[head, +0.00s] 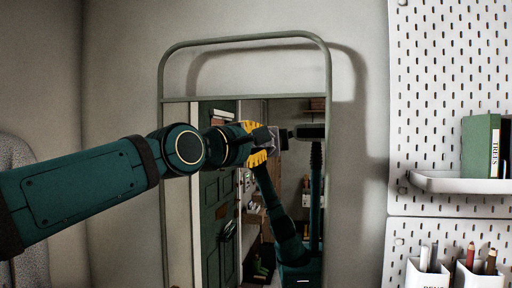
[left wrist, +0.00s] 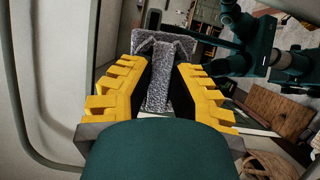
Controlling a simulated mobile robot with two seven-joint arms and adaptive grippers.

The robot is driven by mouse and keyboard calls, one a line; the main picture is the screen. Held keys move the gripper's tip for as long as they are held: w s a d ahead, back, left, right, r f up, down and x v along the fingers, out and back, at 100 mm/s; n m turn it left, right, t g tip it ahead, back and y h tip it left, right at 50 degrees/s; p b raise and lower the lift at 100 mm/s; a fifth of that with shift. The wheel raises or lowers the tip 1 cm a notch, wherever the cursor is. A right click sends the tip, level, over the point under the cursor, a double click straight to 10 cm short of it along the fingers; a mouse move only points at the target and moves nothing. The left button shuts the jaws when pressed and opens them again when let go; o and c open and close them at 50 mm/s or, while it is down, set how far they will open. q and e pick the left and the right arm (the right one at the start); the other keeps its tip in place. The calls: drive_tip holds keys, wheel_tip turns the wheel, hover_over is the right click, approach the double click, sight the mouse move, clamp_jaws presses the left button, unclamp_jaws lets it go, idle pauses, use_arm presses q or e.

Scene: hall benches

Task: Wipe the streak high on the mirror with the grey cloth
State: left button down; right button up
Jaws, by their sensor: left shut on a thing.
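The tall mirror (head: 215,205) stands upright against the wall in the head view. My left arm reaches in from the left, and my left gripper (head: 261,143) is at the upper part of the glass. Its yellow fingers are shut on the grey cloth (head: 272,139). In the left wrist view the cloth (left wrist: 160,88) is bunched between the fingers (left wrist: 160,70), with its far end at or close to the glass. I cannot tell whether it touches. No streak can be made out; the gripper and cloth cover part of the glass. My right gripper is not in view.
A rounded metal frame (head: 328,75) rises above the glass. At the right a white pegboard (head: 440,80) carries a shelf (head: 455,183) with a green book (head: 481,147) and pen holders (head: 428,276). A grey upholstered thing (head: 30,170) is at the left edge. The glass reflects my arm, a door and shelves.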

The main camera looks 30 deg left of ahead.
use_arm(q)
drive_tip(key=b, duration=0.1)
approach(289, 141)
drive_tip(key=w+a, duration=0.1)
drive_tip(key=a, duration=0.1)
drive_tip(key=shift+w+a+r+b, duration=0.15)
drive_tip(key=shift+w+b, duration=0.25)
drive_tip(key=shift+w, duration=0.8)
drive_tip(key=shift+w+a+b, duration=0.3)
drive_tip(key=shift+w, duration=0.65)
drive_tip(key=d+p, duration=0.2)
drive_tip(key=p, duration=0.1)
drive_tip(key=shift+w+d+r, duration=0.1)
drive_tip(key=shift+w+r, duration=0.05)
drive_tip(key=shift+d, duration=0.3)
drive_tip(key=shift+w+d, duration=0.2)
drive_tip(key=shift+d, duration=0.3)
drive_tip(key=shift+w, duration=0.1)
